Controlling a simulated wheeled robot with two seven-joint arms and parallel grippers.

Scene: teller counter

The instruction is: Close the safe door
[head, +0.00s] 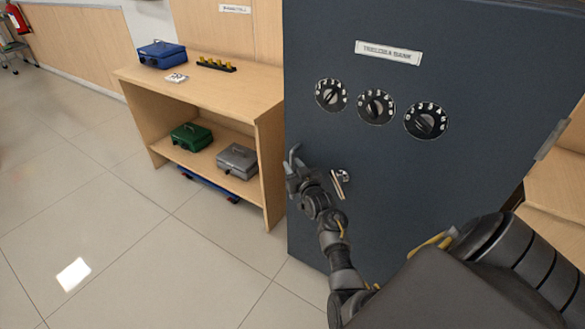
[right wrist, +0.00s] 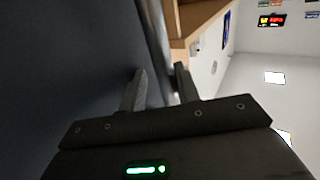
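The safe door (head: 400,185) is a large dark blue-grey panel with its dial face towards me in the head view. It carries a label, three black dials and a small metal handle (head: 338,183). A hinge (head: 551,139) shows at its right edge. I cannot see the safe's opening behind it. My right gripper (head: 293,163) is at the door's left edge, left of the handle. In the right wrist view its two fingers (right wrist: 160,88) are apart, with the door's dark face (right wrist: 60,70) on the left and its edge between or just behind them; contact is unclear. My left gripper is out of view.
A wooden shelf unit (head: 200,95) stands left of the door, close behind its edge. It bears a blue cash box (head: 162,54), a green box (head: 190,135) and a grey box (head: 238,160). Tiled floor (head: 130,250) is clear at the lower left.

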